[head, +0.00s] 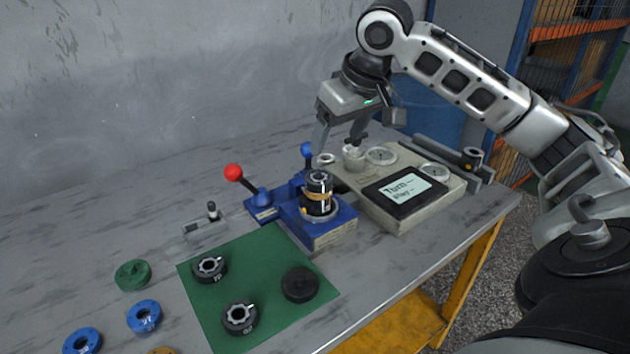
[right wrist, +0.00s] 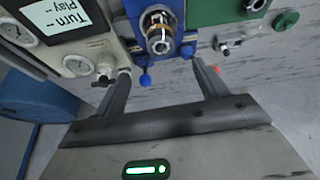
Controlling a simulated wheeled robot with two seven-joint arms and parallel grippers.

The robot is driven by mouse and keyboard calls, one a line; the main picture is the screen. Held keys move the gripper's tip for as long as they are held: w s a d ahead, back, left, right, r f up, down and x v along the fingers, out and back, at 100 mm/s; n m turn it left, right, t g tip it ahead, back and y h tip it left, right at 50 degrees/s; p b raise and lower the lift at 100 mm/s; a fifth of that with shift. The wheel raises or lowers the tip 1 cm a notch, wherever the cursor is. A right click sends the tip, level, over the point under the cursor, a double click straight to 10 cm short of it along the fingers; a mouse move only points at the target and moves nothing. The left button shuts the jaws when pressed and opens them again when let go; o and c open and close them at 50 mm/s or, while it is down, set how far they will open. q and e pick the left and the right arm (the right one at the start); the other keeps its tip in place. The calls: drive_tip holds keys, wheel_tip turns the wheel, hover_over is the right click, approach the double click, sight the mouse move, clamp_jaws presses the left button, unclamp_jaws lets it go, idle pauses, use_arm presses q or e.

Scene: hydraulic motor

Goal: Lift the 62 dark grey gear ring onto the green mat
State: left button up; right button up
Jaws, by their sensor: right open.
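My right gripper (head: 337,146) is open and empty above the back of the workbench, behind the blue motor fixture; its spread fingers also show in the right wrist view (right wrist: 160,70). A dark grey gear ring (head: 240,319) lies on the front of the green mat (head: 250,262); its small label looks like 62. A second dark grey ring (head: 209,269) lies at the mat's left; its label is hard to read. A plain dark disc (head: 300,285) lies at the mat's right. The blue fixture (head: 325,232) holds a black and brass cylindrical assembly (head: 318,194). My left gripper is not in view.
A lever with a red knob (head: 233,173) and a blue-knobbed lever (head: 307,150) stand near the fixture. A beige box with gauges and a screen (head: 404,190) is at right. Green (head: 133,274) and blue (head: 144,316) rings lie left of the mat. The back left bench is clear.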

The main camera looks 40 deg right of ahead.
sight(321, 175)
drive_tip(key=b+x, duration=0.1)
drive_tip(key=x, duration=0.9)
drive_tip(key=shift+a+f, duration=0.1)
drive_tip(key=shift+f, duration=0.2)
drive_tip(key=shift+w+f, duration=0.2)
drive_tip(key=shift+f, duration=0.1)
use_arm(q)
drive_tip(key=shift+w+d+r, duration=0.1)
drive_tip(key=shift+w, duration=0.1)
use_arm(e)
drive_tip(key=shift+c, duration=0.3)
drive_tip(key=shift+r, duration=0.1)
drive_tip(key=c, duration=1.2)
drive_tip(key=shift+c, duration=0.2)
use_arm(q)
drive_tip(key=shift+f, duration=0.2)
